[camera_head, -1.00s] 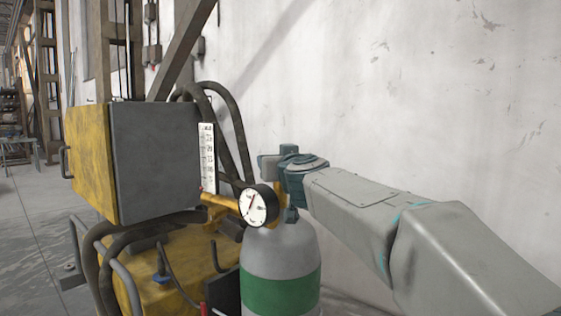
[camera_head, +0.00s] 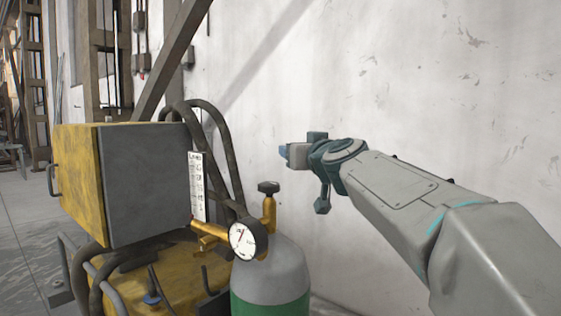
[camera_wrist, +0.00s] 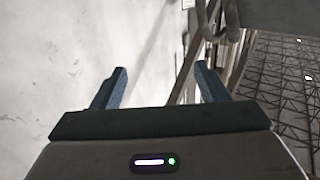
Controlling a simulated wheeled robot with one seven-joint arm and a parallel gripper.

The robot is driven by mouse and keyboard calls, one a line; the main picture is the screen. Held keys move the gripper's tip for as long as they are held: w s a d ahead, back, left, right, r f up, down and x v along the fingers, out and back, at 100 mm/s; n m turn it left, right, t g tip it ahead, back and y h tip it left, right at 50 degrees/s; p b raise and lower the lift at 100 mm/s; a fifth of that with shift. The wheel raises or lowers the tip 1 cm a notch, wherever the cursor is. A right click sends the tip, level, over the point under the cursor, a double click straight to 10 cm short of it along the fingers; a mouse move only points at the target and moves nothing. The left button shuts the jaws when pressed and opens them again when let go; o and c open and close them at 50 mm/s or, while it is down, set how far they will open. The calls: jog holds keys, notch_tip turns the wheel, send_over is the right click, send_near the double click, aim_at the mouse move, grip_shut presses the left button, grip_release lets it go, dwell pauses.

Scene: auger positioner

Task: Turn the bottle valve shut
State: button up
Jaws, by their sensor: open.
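The bottle (camera_head: 272,268) is a grey cylinder with a green band, standing upright at the lower middle of the head view. Its valve is a dark round knob (camera_head: 268,187) on top of a brass stem (camera_head: 269,210). A round white gauge (camera_head: 242,241) sits in front of the stem. My gripper (camera_head: 284,152) is up and to the right of the knob, apart from it, near the wall. In the wrist view its two blue fingers (camera_wrist: 160,90) are spread with nothing between them. The bottle and valve are not visible in the wrist view.
A yellow machine with a grey box (camera_head: 150,183) stands left of the bottle. Dark hoses (camera_head: 224,150) loop behind the valve. A white wall (camera_head: 420,90) runs behind my gripper. Open floor (camera_head: 25,225) shows at the far left.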

aim_at(269, 182)
jog(key=d+r, duration=0.1)
jog(key=d, duration=0.1)
jog(key=s+d+r, duration=0.1)
jog(key=shift+d+r, duration=0.15)
jog(key=shift+d, duration=0.2)
jog(key=w+a+f+m+g+y+p, duration=0.1)
jog(key=w+f+m+g+y+p, duration=0.5)
jog(key=f+m+g+p, duration=0.6)
jog(key=s+d+r+m+g+y+p, duration=0.1)
jog(key=s+d+m+g+y+p, duration=0.25)
jog(key=m+y+p, duration=0.5)
jog(key=shift+m+h, duration=0.75)
jog(key=shift+m, duration=0.2)
jog(key=a, duration=0.9)
jog(key=a+p, duration=0.1)
jog(key=a, duration=0.3)
jog(key=shift+w+a, duration=0.25)
jog(key=shift+a, duration=0.15)
jog(key=c, duration=1)
